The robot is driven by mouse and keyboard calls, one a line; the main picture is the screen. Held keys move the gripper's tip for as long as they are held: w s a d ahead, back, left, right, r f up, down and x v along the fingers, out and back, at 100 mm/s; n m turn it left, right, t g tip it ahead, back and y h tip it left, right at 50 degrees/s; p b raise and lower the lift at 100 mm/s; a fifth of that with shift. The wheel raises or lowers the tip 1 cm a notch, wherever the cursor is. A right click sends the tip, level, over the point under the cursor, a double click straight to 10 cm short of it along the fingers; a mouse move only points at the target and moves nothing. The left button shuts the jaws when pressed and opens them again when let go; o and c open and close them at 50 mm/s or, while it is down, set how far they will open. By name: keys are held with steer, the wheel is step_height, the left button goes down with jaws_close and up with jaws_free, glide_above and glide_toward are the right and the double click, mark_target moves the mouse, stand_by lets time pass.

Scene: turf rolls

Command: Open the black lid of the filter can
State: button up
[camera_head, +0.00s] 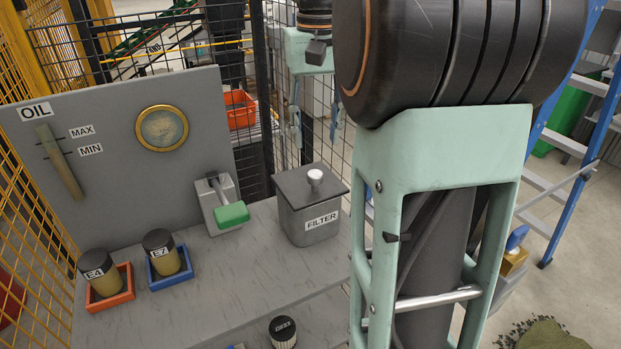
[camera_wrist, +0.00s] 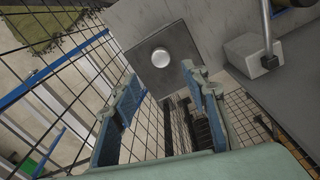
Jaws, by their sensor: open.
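The filter can (camera_head: 312,222) is a grey box marked FILTER on the grey bench. Its dark square lid (camera_head: 293,186) lies flat on top, closed, with a pale round knob (camera_head: 315,178) in the middle. The wrist view shows the lid (camera_wrist: 181,75) and its silvery knob (camera_wrist: 160,57) from above, just beyond the fingertips. My gripper (camera_wrist: 160,80) is open and empty, its two blue-grey fingers spread wide. In the head view my gripper (camera_head: 315,138) hangs above and behind the can, apart from the lid. My arm covers the right of that view.
A lever with a green handle (camera_head: 232,213) stands left of the can. Dark-capped filters E4 (camera_head: 97,272) and E7 (camera_head: 161,252) sit in an orange tray and a blue tray. Another filter (camera_head: 283,332) is at the front. A wire fence (camera_wrist: 62,75) runs close behind the bench.

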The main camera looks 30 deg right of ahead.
mark_target(315, 173)
step_height(315, 173, down, 11)
steer(key=shift+a+r+b, duration=0.1)
steer(key=shift+r+b, duration=0.05)
steer(key=shift+b, duration=0.7)
steer(key=shift+c, duration=0.5)
jaws_close()
